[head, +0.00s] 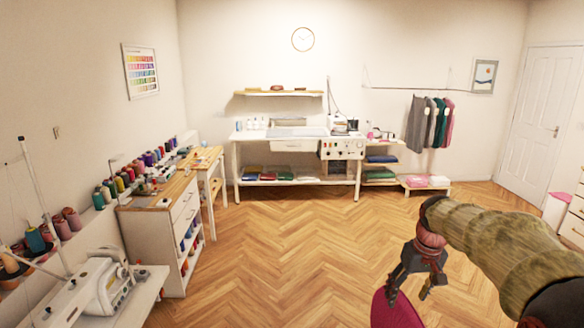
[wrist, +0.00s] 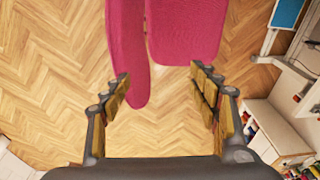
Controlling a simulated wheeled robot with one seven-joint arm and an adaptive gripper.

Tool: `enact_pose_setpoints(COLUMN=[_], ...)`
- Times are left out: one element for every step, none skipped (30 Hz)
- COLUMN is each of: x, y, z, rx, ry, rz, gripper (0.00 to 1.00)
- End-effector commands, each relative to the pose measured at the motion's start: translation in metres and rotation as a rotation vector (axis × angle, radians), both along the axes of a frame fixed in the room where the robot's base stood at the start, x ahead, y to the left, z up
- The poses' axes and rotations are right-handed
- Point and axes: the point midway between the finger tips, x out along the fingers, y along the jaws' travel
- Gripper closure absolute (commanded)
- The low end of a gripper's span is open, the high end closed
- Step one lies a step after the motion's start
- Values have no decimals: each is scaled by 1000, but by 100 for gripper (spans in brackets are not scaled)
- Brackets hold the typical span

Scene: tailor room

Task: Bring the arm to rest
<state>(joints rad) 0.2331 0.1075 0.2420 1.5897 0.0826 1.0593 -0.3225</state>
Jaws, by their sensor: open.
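My arm (head: 490,245) reaches in from the lower right of the head view, raised above the wood floor. My gripper (head: 410,285) hangs at its end, pointing down. In the wrist view my gripper (wrist: 161,73) has its two fingers spread wide apart, with nothing held between them. A magenta padded thing, perhaps a chair (head: 393,312), shows below the gripper in the head view. The same magenta padding (wrist: 184,30) shows in the wrist view as a narrow and a wider part beyond the fingertips. Whether the left finger touches it I cannot tell.
A wood-topped cabinet (head: 163,203) with thread spools and a sewing machine (head: 100,288) line the left. A white worktable (head: 245,160) stands at the back wall. Garments hang (head: 430,120) at the back right, near a white door (head: 540,117). The middle floor (head: 270,240) is clear.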

Motion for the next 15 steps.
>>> enact_pose_setpoints(x=[-18, -28, -41, -51, -62, -76, -87, -98, -113, -124, -135, -150, -161, -172, -187], y=[12, 18, 26, 31, 37, 44, 49, 54, 61, 66, 70, 75, 80, 83, 88], z=[16, 24, 32, 38, 44, 51, 55, 59, 64, 66, 69, 72, 73, 73, 74], rx=[-7, -10, -15, -18, -21, -24, -26, -27, -29, -30, -32, -33, -34, -34, -35], ry=[-22, -33, -48, -60, -72, -85, -96, -109, -124, -135, -147, -163, -175, -188, -204], rz=[-1, -3, -5, -8, -10, -13, -15, -17, -21, -22, -26, -27, -30, -33, -34], gripper=[39, 39, 39, 39, 39, 39, 39, 39, 39, 39, 39, 39, 39, 39, 39])
